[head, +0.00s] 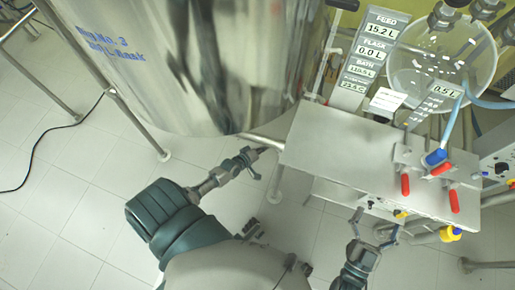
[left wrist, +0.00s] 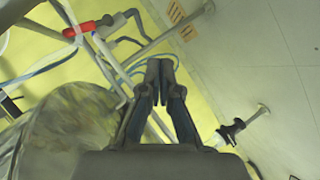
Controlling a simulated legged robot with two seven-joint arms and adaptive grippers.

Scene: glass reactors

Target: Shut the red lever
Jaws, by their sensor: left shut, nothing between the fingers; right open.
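Three red-handled levers show at the right in the head view: one red lever (head: 405,185) hangs down at the plate's edge, a second red lever (head: 441,169) lies slanted, and a third red lever (head: 454,201) hangs lower right. I cannot tell which is meant. A red handle (left wrist: 85,29) also shows at the upper left in the left wrist view. My left gripper (head: 262,151) is shut and empty, left of the steel plate and well apart from the levers; its closed fingers show in the left wrist view (left wrist: 160,66). My right gripper (head: 375,222) is open and empty, below and left of the levers.
A large steel vessel (head: 190,60) fills the upper left. A flat steel plate (head: 335,150) lies between my left gripper and the levers. A blue-capped valve (head: 435,158), hoses, a round glass vessel (head: 430,50) and a yellow knob (head: 451,234) are nearby. The tiled floor is open at lower left.

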